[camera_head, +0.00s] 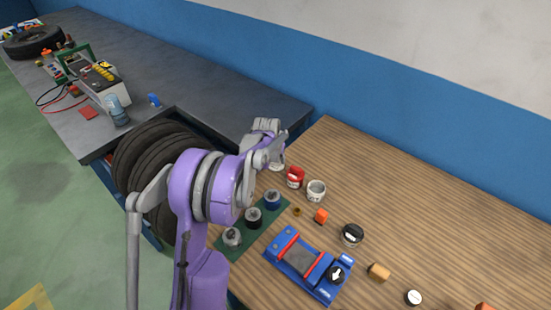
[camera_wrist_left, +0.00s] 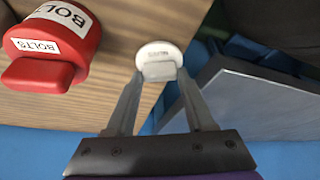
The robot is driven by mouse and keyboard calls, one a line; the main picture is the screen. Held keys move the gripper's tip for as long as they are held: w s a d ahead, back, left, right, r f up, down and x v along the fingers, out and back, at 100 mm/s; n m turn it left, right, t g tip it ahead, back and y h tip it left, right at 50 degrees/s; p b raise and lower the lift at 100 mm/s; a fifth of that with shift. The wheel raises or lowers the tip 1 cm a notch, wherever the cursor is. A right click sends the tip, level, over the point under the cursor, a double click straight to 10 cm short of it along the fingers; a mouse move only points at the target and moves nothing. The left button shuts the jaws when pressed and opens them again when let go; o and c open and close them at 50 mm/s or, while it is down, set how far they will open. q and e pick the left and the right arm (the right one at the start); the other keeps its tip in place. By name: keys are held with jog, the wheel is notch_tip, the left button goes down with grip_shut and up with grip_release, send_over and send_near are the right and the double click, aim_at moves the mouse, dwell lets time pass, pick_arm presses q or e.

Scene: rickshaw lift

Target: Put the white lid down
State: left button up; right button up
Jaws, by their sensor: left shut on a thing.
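My left gripper (camera_head: 270,145) is over the back left edge of the wooden table. The gripper's own links partly cover the lid in the head view. How high it is above the table I cannot tell. A red container (camera_head: 295,177) stands just right of the gripper, and its BOLTS label shows in the left wrist view (camera_wrist_left: 50,45). An open white jar (camera_head: 316,190) stands beside it. My right gripper is not in view.
A green mat (camera_head: 240,234) holds several jars. A dark grey bench (camera_head: 200,75) and stacked tires (camera_head: 150,150) are at left. The table's back right is clear.

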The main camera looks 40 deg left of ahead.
pick_arm(q)
jog(key=shift+f, duration=0.15)
jog(key=o, duration=1.3)
jog(key=shift+r, duration=0.3)
jog(key=v, duration=1.2)
jog(key=s+d+r+m, duration=0.2)
jog(key=s+d, duration=0.9)
jog(key=d, duration=0.3)
jog(key=shift+m+t+h, duration=0.7)
jog(key=shift+m+t, duration=0.1)
jog(key=s+d+f, duration=0.1)
jog(key=s+d, duration=0.2)
jog(key=s, duration=0.1)
jog(key=s+d+f, duration=0.2)
jog(key=s+d, duration=0.1)
jog(key=s, duration=0.2)
jog(key=s+d+f, duration=0.2)
jog(key=s+d, duration=0.1)
jog(key=s, duration=0.2)
jog(key=shift+s+d, duration=0.1)
